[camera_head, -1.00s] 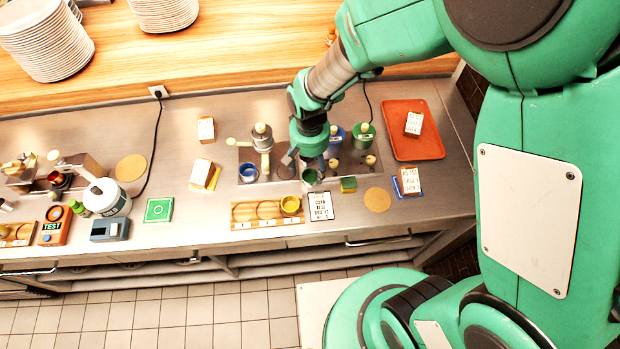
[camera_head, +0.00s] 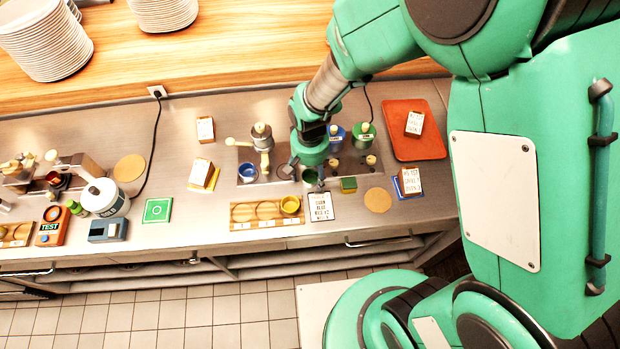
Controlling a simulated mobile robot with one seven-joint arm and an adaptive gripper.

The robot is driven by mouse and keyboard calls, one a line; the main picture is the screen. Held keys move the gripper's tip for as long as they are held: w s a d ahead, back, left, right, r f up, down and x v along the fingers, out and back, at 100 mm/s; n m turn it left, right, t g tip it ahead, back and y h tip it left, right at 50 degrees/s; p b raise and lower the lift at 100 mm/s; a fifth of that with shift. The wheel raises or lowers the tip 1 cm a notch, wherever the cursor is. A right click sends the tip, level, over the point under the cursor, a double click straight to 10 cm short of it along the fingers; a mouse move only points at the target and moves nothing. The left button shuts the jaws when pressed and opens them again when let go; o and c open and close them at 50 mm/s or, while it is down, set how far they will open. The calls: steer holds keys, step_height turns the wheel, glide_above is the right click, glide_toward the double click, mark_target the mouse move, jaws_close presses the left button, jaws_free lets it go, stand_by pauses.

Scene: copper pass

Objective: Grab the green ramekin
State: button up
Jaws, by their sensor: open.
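A blue ramekin (camera_head: 247,173) stands to the left on the same plate. A yellow ramekin (camera_head: 290,205) sits in the right slot of the wooden rack (camera_head: 240,216).
Blue-lidded (camera_head: 336,135) and green-lidded (camera_head: 363,133) pots stand behind. An orange tray (camera_head: 425,148) is at the right. A dispenser (camera_head: 262,138) stands left of my gripper.

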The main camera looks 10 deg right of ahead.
mark_target(310, 180)
steer(key=c, duration=1.3)
steer(key=shift+r, duration=0.15)
steer(key=shift+r, duration=0.6)
step_height(310, 180, up, 2)
steer(key=shift+r+p, duration=0.15)
steer(key=shift+p, duration=0.25)
steer(key=s+d, duration=0.1)
steer(key=s, duration=0.4)
steer(key=s+d+p, duration=0.1)
steer(key=s+d, duration=0.1)
steer(key=s, duration=0.3)
steer(key=s+d+r, duration=0.1)
steer(key=s, duration=0.4)
steer(key=shift+s+d+r, duration=0.1)
steer(key=shift+d, duration=0.3)
